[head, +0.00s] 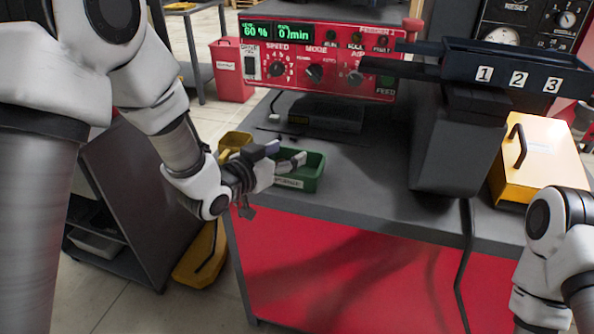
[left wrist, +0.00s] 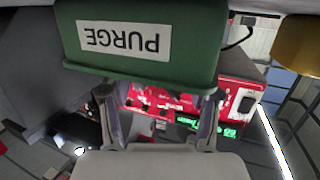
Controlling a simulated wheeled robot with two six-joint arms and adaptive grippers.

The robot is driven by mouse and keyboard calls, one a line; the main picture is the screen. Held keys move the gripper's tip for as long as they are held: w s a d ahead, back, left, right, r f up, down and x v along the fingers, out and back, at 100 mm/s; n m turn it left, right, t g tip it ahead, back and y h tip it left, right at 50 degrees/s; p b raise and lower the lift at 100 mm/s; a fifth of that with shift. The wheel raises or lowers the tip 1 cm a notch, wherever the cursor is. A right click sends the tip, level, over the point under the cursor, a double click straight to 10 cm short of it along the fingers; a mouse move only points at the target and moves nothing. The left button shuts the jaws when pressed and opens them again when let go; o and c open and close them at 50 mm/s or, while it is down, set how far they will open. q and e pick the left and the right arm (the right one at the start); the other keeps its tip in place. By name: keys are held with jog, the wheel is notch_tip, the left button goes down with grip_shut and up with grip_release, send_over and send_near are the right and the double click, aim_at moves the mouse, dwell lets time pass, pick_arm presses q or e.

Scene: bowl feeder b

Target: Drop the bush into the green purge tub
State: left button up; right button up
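The green purge tub (head: 313,171) stands at the left front of the grey bench top. In the left wrist view its front wall and upside-down PURGE label fill the top; the tub (left wrist: 200,55) shows there close up. My left gripper (head: 286,153) is at the tub's left side, its fingers reaching over or beside the rim; I cannot tell which. In the left wrist view the gripper (left wrist: 160,112) has its fingers apart, with nothing visible between them. I cannot make out the bush; the tub's inside is mostly hidden. My right gripper is out of view.
A yellow tub (head: 235,140) stands just behind and left of the green one. The red control panel (head: 315,60) stands at the back. A dark feeder track (head: 515,72) numbered 1 to 3 and a yellow box (head: 545,160) are at right. The bench front centre is clear.

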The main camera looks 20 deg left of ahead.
pick_arm(q)
jog(key=v, duration=0.7)
jog(key=shift+s, duration=0.2)
jog(key=shift+r, duration=0.1)
